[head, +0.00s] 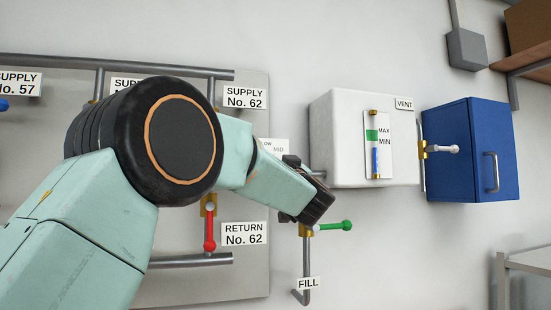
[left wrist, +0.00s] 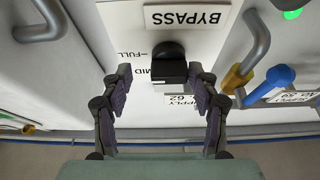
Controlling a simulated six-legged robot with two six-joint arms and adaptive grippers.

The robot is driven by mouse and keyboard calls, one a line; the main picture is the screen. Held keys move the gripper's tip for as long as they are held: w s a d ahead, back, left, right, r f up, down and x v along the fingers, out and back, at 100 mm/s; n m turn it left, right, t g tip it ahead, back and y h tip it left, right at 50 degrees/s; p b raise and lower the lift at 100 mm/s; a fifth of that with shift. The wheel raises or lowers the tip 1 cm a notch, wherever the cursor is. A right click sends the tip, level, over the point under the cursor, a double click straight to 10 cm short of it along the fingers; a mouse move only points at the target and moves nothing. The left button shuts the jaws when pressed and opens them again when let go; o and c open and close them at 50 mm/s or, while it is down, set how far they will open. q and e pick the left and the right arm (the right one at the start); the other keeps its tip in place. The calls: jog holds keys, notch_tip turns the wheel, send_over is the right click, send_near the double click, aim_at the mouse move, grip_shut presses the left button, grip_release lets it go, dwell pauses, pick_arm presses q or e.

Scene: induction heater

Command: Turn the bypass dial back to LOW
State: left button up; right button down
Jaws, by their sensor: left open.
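The black bypass dial (left wrist: 169,70) shows in the left wrist view, on a white plate (left wrist: 120,22) that appears upside down with BYPASS, FULL and MID lettering. I cannot tell its setting. My left gripper (left wrist: 160,78) is open, with one finger on each side of the dial. I cannot tell whether the fingers touch it. In the head view my left arm hides the dial; only part of its plate, with LOW and MID (head: 274,148), shows above the wrist. My right gripper is not in view.
In the head view a red-handled valve (head: 210,232) and a green-handled valve (head: 335,226) are close around my wrist. A white tank with a gauge (head: 335,125) and a blue box (head: 468,150) are to the right. A blue-handled valve (left wrist: 279,76) is at right in the wrist view.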

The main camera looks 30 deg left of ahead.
pick_arm(q)
jog(key=shift+s+a+r, duration=0.3)
jog(key=shift+s+a, duration=0.35)
jog(key=shift+s, duration=0.15)
jog(key=shift+c, duration=0.3)
jog(key=shift+w+d+f, duration=0.2)
jog(key=shift+w+d, duration=0.25)
jog(key=shift+w, duration=0.25)
jog(key=c, duration=0.6)
jog(key=shift+s+a, duration=0.3)
jog(key=shift+s, duration=0.05)
jog(key=c, duration=0.3)
jog(key=shift+c, duration=0.6)
jog(key=shift+w+d, duration=0.15)
jog(key=shift+d, duration=0.05)
jog(key=shift+c, duration=0.4)
jog(key=shift+r+n+g, duration=0.1)
jog(key=shift+n+g, duration=1.4)
jog(key=shift+n, duration=2.25)
jog(key=shift+n+g, duration=1.5)
jog(key=shift+n, duration=2.2)
jog(key=shift+r+n+g, duration=0.1)
jog(key=shift+n+g, duration=1.4)
jog(key=shift+n, duration=2.25)
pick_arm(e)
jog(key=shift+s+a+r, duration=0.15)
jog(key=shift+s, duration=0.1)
